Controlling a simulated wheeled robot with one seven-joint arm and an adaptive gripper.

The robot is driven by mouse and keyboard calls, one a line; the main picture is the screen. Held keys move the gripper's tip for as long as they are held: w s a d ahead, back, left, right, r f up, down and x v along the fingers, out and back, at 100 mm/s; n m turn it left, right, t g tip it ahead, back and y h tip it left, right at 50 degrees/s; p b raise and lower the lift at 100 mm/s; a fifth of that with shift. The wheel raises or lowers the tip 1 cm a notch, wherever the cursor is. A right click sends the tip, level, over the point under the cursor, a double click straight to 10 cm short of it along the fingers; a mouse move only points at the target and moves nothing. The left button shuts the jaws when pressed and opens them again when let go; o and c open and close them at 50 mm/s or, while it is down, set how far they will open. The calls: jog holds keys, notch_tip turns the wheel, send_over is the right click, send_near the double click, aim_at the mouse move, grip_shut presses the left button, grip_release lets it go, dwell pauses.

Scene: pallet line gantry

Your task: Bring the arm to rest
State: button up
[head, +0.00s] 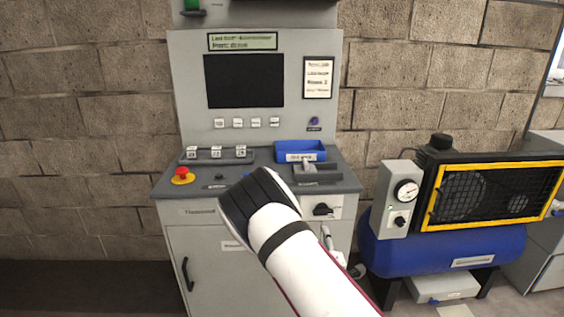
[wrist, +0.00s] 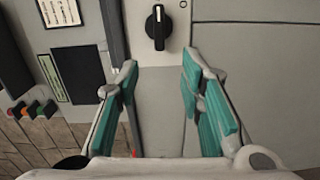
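My arm reaches up from the lower right in the head view, its dark-capped link in front of the grey control console (head: 188,235). My gripper (wrist: 165,85) shows in the wrist view with its two teal-padded fingers spread apart and nothing between them. A black rotary switch (wrist: 158,28) on a white plate lies beyond the fingertips, apart from them. The same switch (head: 322,210) is on the console's front, right of my arm in the head view. The fingers are mostly hidden behind my arm in the head view.
The console top carries a red emergency button (head: 182,176), a blue tray (head: 300,151) and several white-labelled blocks. A dark screen (head: 244,80) stands above. A blue compressor (head: 445,245) with a yellow-framed guard stands to the right. Floor at the lower left is clear.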

jog(key=d+r+m+g+h, duration=0.25)
jog(key=r+m+g, duration=0.25)
jog(key=r+m, duration=0.4)
jog(key=s+a+r+m+g+y+p, duration=0.1)
jog(key=s+r+m+g+y, duration=0.3)
jog(key=s+r, duration=0.75)
jog(key=s+r+m+g, duration=0.2)
jog(key=s+r, duration=0.2)
jog(key=s, duration=1)
jog(key=s+d+r+m+g, duration=0.1)
jog(key=s+r, duration=0.3)
jog(key=s, duration=1.1)
jog(key=shift+r+m+g+h+p, duration=0.2)
jog(key=shift+m+g+h+p, duration=0.25)
jog(key=shift+m+g, duration=0.2)
jog(key=shift+c, duration=0.2)
